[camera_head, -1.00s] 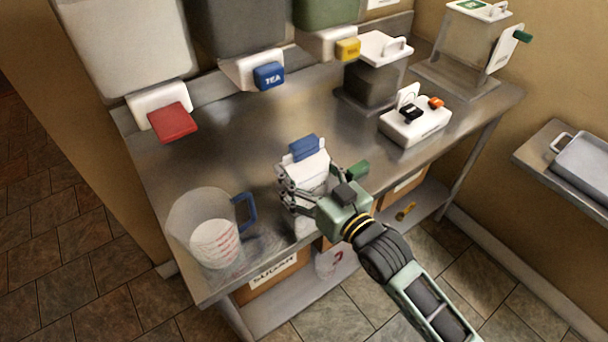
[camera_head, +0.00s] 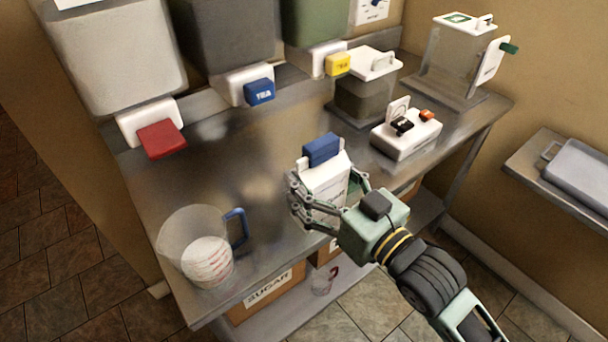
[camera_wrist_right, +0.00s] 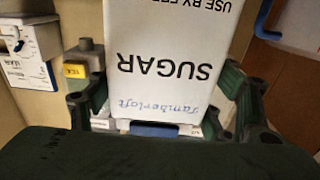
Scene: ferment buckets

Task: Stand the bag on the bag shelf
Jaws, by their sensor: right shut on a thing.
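The bag is white with a blue clip (camera_head: 321,149) on its folded top. Its body (camera_head: 325,180) shows in the head view, and its printed face reading SUGAR (camera_wrist_right: 165,70) fills the middle of the right wrist view. My right gripper (camera_head: 322,203) is shut around the bag's sides. The bag is about upright, slightly tilted in the head view, over the front part of the steel table (camera_head: 215,150). I cannot tell whether its base touches the table. A lower shelf (camera_head: 290,318) runs under the table; I cannot tell whether it is the bag shelf. My left gripper is not in view.
A clear jug (camera_head: 200,248) with white contents stands at the table's front left. Dispensers with red (camera_head: 161,138), blue (camera_head: 260,91) and yellow (camera_head: 337,63) levers line the back. A white device (camera_head: 406,136) sits right. A box labelled SUGAR (camera_head: 268,290) is below.

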